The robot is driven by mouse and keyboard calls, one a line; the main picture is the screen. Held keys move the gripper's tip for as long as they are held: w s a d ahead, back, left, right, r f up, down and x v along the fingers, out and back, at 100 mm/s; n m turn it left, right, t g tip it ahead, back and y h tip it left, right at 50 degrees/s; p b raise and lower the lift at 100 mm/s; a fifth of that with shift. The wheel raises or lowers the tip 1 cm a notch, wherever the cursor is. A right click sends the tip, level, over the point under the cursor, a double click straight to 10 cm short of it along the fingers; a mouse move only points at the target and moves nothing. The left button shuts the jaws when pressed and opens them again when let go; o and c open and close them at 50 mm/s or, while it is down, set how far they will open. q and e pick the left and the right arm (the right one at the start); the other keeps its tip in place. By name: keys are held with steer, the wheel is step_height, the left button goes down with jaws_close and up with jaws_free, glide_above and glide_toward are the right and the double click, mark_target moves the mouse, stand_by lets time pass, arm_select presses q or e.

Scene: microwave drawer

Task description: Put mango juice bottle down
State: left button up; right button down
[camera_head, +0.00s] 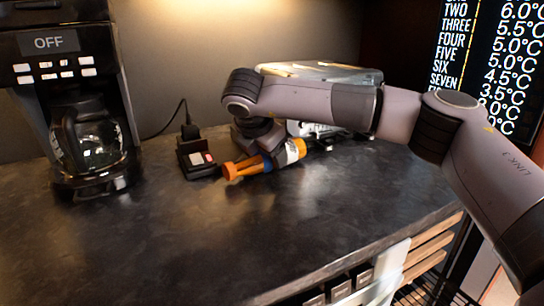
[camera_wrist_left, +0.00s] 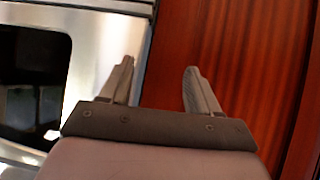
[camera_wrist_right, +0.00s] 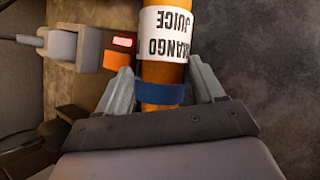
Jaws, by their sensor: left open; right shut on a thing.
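The mango juice bottle (camera_head: 291,152) is orange with a white label, a blue band and an orange end. In the head view it appears tilted well over, low above or on the dark counter; I cannot tell whether it touches. My right gripper (camera_wrist_right: 161,70) is shut on the bottle, with its fingers on either side near the blue band. In the right wrist view, the bottle's label (camera_wrist_right: 166,32) reads upside down. My right arm hides part of the gripper in the head view. My left gripper (camera_wrist_left: 158,75) is open and empty, seen only in the left wrist view.
A coffee maker (camera_head: 62,65) with a glass carafe (camera_head: 92,135) stands left on the counter (camera_head: 170,235). A small black device (camera_head: 196,157) sits beside the bottle. A metallic-looking thing (camera_head: 325,72) stands behind my right arm. The front counter is clear. A reddish wood panel (camera_wrist_left: 245,60) faces my left gripper.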

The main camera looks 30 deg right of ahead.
steer(key=shift+w+a, duration=0.1)
steer(key=shift+a, duration=0.15)
steer(key=shift+w+r, duration=0.1)
steer(key=shift+r, duration=0.35)
step_height(320, 180, up, 19)
steer(key=p, duration=0.1)
steer(key=shift+p, duration=0.3)
steer(key=shift+d+f, duration=0.1)
